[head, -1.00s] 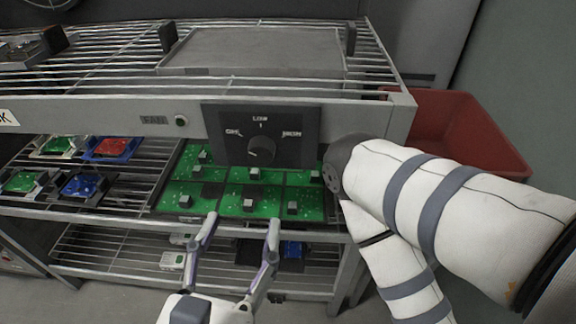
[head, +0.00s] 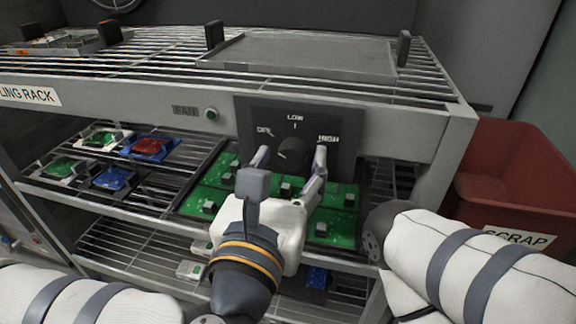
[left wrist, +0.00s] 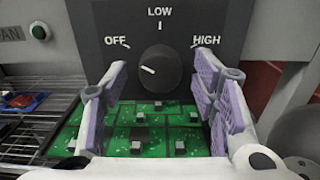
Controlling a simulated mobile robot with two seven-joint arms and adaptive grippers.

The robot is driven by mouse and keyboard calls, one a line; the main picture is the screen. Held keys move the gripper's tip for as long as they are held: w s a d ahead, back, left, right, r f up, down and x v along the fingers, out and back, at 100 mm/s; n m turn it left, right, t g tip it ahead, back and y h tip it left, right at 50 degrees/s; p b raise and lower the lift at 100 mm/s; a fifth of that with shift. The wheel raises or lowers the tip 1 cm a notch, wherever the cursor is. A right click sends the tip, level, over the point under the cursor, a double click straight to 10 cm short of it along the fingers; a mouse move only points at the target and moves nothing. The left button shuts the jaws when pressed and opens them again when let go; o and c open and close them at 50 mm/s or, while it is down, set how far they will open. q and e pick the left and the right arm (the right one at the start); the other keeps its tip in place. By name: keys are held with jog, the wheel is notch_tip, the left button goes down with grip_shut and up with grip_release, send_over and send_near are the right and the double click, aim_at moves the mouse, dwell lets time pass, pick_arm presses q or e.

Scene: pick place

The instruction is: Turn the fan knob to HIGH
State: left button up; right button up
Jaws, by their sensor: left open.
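The fan knob (head: 293,149) is a round dark dial on a black panel (head: 345,120) marked OFF, LOW and HIGH. In the left wrist view the knob (left wrist: 161,72) has its white mark up and left, on the OFF side of LOW. My left gripper (head: 291,160) is open in front of the panel, one finger to each side of the knob and slightly below it. In the left wrist view its fingers (left wrist: 162,80) stand wide apart with the knob between and beyond them; no contact shows. My right gripper is out of view.
The panel hangs on the front rail of a wire rack (head: 420,95). Green circuit boards (head: 340,222) lie on the shelf below the knob. A FAN label and green button (head: 212,114) are to the left. A red scrap bin (head: 520,185) stands at the right.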

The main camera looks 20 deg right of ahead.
pick_arm(q)
jog(key=shift+c, duration=0.4)
jog(key=c, duration=1.1)
